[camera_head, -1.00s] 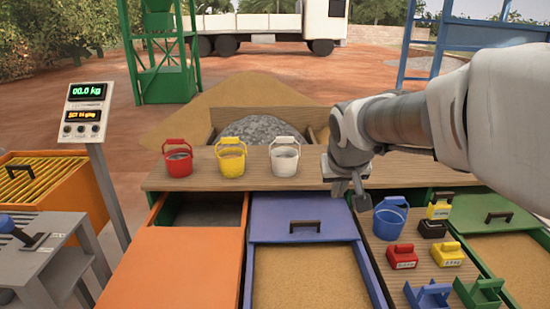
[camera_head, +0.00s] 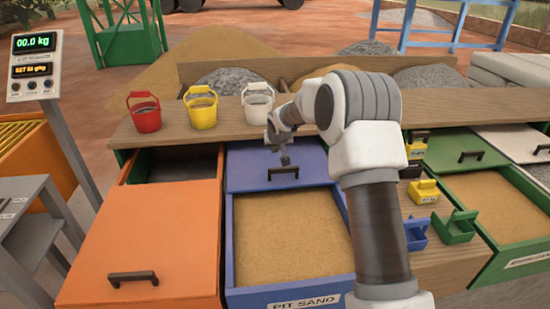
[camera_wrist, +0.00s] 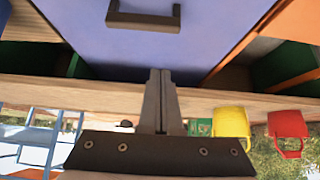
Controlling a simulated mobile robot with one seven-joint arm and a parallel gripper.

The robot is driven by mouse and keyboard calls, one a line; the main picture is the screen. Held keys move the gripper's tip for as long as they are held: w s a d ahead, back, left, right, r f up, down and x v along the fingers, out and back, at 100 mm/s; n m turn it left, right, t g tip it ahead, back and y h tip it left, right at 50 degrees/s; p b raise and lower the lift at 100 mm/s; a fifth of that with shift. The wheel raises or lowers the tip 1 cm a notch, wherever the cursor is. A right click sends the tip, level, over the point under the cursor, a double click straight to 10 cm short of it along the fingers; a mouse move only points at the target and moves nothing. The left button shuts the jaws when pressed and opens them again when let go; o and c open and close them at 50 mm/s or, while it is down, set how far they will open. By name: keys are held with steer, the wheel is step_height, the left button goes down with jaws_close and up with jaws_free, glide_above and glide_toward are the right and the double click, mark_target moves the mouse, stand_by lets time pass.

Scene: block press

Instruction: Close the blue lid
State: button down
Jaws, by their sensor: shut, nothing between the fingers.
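The blue lid (camera_head: 245,172) covers only the back part of the blue bin (camera_head: 229,240), and the sand (camera_head: 290,240) in front is uncovered. A dark handle (camera_head: 283,171) stands on the lid near its front edge. My gripper (camera_head: 284,160) is shut and empty at the lid, just behind the handle in the head view. In the wrist view, the shut fingers (camera_wrist: 161,76) point toward the lid (camera_wrist: 200,35), with the handle (camera_wrist: 143,19) a little beyond the tips. I cannot tell whether the fingers touch the lid.
An orange lid (camera_head: 150,240) lies left of the blue bin. Red (camera_head: 145,118), yellow (camera_head: 201,112) and white (camera_head: 257,106) buckets stand on the wooden ledge behind. Small boxes, including a yellow one (camera_head: 425,192), and a green-lidded bin (camera_head: 462,160) are at right.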

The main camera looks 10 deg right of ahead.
mark_target(275, 168)
steer(key=x, duration=0.9)
steer(key=shift+w+f, duration=0.1)
steer(key=shift+f, duration=0.2)
steer(key=shift+s+r, duration=0.2)
steer(key=shift+s, duration=0.75)
steer(key=shift+s+b, duration=0.35)
steer(key=shift+s, duration=0.75)
steer(key=shift+s+f, duration=0.1)
